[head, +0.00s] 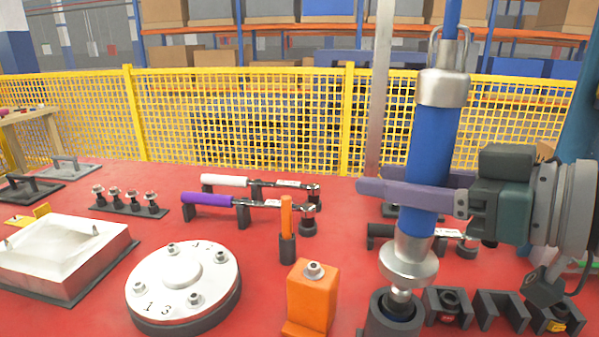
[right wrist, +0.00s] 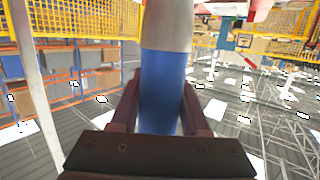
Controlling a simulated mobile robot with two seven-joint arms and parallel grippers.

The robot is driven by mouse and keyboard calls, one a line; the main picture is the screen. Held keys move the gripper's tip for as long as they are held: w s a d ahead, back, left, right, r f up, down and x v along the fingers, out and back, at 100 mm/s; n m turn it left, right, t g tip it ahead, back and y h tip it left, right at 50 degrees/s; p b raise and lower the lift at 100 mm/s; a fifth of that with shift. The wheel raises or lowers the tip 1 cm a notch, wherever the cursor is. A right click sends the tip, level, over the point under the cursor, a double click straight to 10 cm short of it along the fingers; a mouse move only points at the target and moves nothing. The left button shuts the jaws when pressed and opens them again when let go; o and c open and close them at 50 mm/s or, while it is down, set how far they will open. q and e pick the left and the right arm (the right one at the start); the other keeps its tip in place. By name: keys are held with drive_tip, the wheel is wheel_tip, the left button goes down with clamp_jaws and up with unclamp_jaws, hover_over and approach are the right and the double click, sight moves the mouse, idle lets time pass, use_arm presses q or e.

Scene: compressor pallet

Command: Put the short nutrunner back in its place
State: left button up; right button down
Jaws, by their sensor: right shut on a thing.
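The nutrunner (head: 431,145) has a blue body with silver collars and a silver lower end. It stands nearly upright, with a metal loop and blue line at its top. My right gripper (head: 398,190) is shut around the blue body, a finger on each side. The right wrist view also shows the blue body (right wrist: 161,92) between the fingers (right wrist: 160,108). Its lower tip is at the mouth of a dark round holder (head: 393,318); I cannot tell how far inside it is. My left gripper is not in view.
Dark brackets (head: 500,309) stand right of the holder. An orange block (head: 313,297) and a numbered round flange (head: 183,282) are to its left. White-handled (head: 224,180) and purple-handled (head: 207,199) wrenches lie on stands behind. A yellow mesh fence (head: 240,115) closes the back.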

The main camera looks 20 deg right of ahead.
sight(386, 245)
drive_tip(key=shift+f+b, duration=2.35)
drive_tip(key=shift+f, duration=0.65)
idle(0.6)
drive_tip(key=shift+c, duration=2.4)
unclamp_jaws()
drive_tip(key=shift+o, duration=0.9)
drive_tip(key=shift+f, duration=0.25)
drive_tip(key=p+v, duration=0.2)
drive_tip(key=v, duration=0.8)
drive_tip(key=shift+r+p, duration=0.2)
drive_tip(key=shift+p, duration=0.15)
drive_tip(key=shift+w, duration=0.1)
